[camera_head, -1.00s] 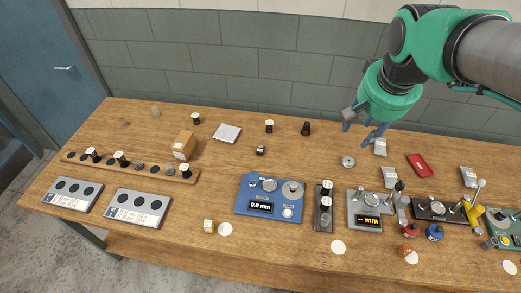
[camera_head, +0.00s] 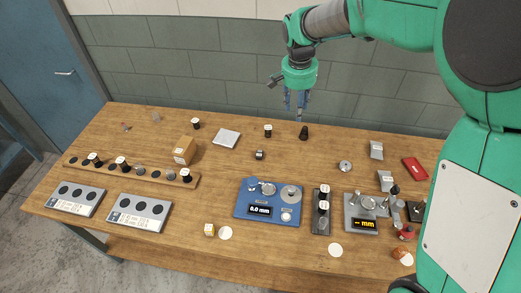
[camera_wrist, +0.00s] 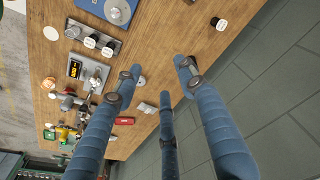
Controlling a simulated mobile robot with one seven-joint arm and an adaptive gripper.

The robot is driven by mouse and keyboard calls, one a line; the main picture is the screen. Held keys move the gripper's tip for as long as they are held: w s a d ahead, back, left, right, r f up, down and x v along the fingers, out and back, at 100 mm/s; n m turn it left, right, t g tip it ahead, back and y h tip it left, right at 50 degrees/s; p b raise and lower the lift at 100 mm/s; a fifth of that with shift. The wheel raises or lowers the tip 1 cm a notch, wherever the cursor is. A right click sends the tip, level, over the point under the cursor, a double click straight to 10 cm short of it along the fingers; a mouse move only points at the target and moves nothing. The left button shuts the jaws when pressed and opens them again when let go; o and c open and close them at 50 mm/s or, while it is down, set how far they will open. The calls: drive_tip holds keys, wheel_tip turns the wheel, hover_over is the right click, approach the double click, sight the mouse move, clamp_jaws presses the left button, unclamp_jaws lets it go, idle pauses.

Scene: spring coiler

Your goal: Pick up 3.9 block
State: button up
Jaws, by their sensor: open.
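No label reading 3.9 is legible, so I cannot tell which piece is the 3.9 block. Candidates are small dark pieces with white labelled tops: one at the back left (camera_head: 196,124), one at the back middle (camera_head: 268,130), several in a wooden rack (camera_head: 140,172) and two in a dark holder (camera_head: 316,222). A small yellowish block with a white label (camera_head: 209,230) lies near the front edge. My gripper (camera_head: 295,107) hangs above the back edge of the table, fingers down, open and empty.
A blue gauge with a 0.0 mm display (camera_head: 267,208) and a grey gauge (camera_head: 362,224) stand mid-table. A plain black piece (camera_head: 304,133) stands near the back edge. A cardboard box (camera_head: 184,150) is left of a pale plate (camera_head: 227,137). My arm hides the table's right end.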

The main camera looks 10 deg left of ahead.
drive_tip(key=w+a+f+p, duration=0.1)
drive_tip(key=w+a+f, duration=0.1)
drive_tip(key=a+f, duration=0.3)
drive_tip(key=w+a+f+m+g+h, duration=0.1)
drive_tip(key=w+a+f, duration=0.2)
drive_tip(key=a+f, duration=0.3)
drive_tip(key=w+a+f+p, duration=0.1)
drive_tip(key=w+a+f, duration=0.2)
drive_tip(key=a+f, duration=0.3)
wheel_tip(320, 180, down, 4)
drive_tip(key=shift+f+m+p, duration=0.25)
drive_tip(key=shift+m+p, duration=0.05)
drive_tip(key=shift+f, duration=0.1)
hover_over(259, 153)
drive_tip(key=a, duration=0.1)
drive_tip(key=shift+f, duration=4.15)
drive_tip(key=shift+s+d+f, duration=0.1)
drive_tip(key=shift+d+f, duration=0.15)
drive_tip(key=shift+f, duration=1.05)
drive_tip(key=shift+d+f, duration=0.2)
drive_tip(key=shift+f, duration=1.05)
